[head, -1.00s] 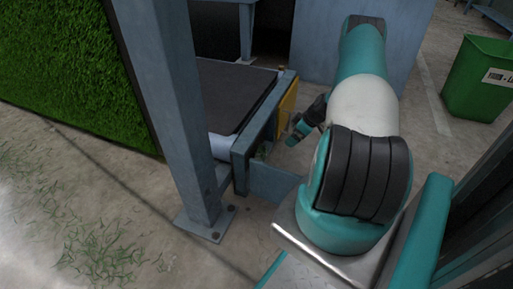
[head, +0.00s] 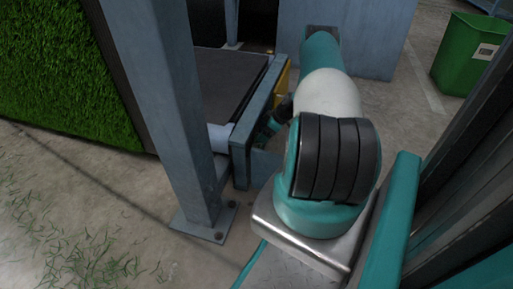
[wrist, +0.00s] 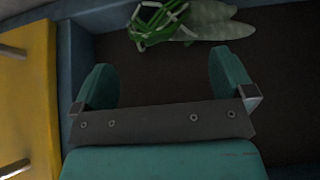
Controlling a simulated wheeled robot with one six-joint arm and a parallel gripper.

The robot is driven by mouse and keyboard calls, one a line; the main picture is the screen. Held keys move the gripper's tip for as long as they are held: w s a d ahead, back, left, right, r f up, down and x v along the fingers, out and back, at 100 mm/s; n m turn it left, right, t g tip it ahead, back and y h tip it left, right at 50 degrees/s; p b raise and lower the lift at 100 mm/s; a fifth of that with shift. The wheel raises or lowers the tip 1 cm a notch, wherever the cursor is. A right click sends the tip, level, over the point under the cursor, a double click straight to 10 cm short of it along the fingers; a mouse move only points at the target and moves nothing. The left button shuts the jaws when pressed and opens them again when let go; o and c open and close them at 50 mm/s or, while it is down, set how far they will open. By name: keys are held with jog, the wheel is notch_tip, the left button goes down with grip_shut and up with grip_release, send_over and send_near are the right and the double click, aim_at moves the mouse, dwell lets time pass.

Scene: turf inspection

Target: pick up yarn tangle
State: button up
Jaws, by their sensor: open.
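The yarn tangle (wrist: 158,22), a bundle of green and pale strands, lies on a dark surface near the top of the wrist view. A pale, leaf-shaped piece (wrist: 222,27) extends from it to the right. My gripper (wrist: 160,75) is open, its two teal fingers apart with nothing between them. The tangle shows beyond the fingertips, apart from them. In the head view my gripper (head: 268,128) is partly hidden behind my arm, beside the conveyor frame. I cannot make out the tangle there.
A dark conveyor belt (head: 222,78) runs behind a blue-grey frame rail (head: 252,118). A steel post (head: 165,110) stands left of it. A yellow panel (wrist: 28,95) is close on the left in the wrist view.

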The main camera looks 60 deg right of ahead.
jog(key=shift+b+x, duration=0.35)
jog(key=shift+x, duration=0.65)
jog(key=b+x, duration=0.4)
jog(key=x, duration=0.1)
jog(key=shift+s+a+b, duration=0.15)
jog(key=shift+b, duration=0.15)
jog(key=c, duration=0.9)
